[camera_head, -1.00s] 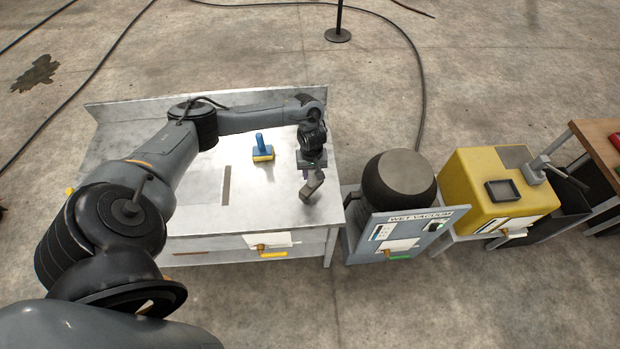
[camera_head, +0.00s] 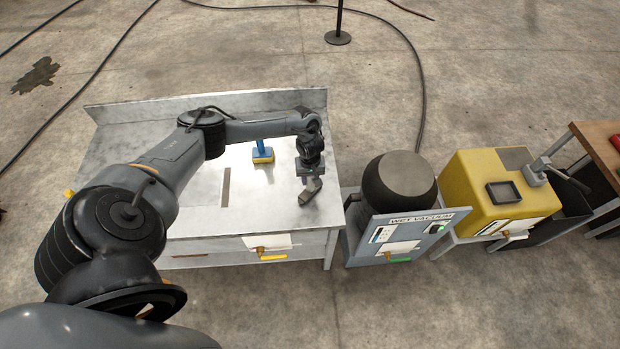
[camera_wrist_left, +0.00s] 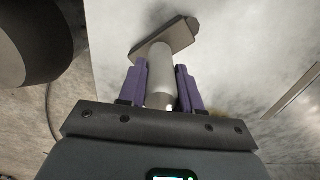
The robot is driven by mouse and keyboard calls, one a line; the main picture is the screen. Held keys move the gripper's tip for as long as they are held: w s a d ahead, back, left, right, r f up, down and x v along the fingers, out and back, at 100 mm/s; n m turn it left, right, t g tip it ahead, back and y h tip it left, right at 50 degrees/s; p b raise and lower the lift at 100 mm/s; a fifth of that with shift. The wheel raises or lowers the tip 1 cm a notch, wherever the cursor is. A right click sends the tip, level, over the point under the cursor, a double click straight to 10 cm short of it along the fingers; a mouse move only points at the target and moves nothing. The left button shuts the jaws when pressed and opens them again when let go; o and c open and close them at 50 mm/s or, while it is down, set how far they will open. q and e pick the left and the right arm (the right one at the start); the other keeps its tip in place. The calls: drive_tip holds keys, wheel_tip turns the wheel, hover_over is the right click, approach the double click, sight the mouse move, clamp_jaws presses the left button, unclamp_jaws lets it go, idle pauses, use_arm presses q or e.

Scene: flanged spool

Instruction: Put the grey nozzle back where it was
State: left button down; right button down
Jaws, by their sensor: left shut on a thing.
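The grey nozzle (camera_head: 310,191) is at the right end of the metal table, just below my left gripper (camera_head: 309,175). In the left wrist view, the nozzle (camera_wrist_left: 166,42) has a flat dark head and a pale round neck. The two purple fingers of my left gripper (camera_wrist_left: 161,88) are shut on this neck. The nozzle's head is at or very near the tabletop; I cannot tell if it touches. My right gripper is not in view.
A blue-handled tool with a yellow base (camera_head: 263,157) stands on the metal table (camera_head: 200,218), left of the gripper. A dark slot or strip (camera_head: 227,186) lies farther left. The wet vacuum (camera_head: 398,185) stands right of the table, then a yellow machine (camera_head: 490,190).

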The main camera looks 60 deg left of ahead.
use_arm(q)
drive_tip(key=c, duration=0.8)
unclamp_jaws()
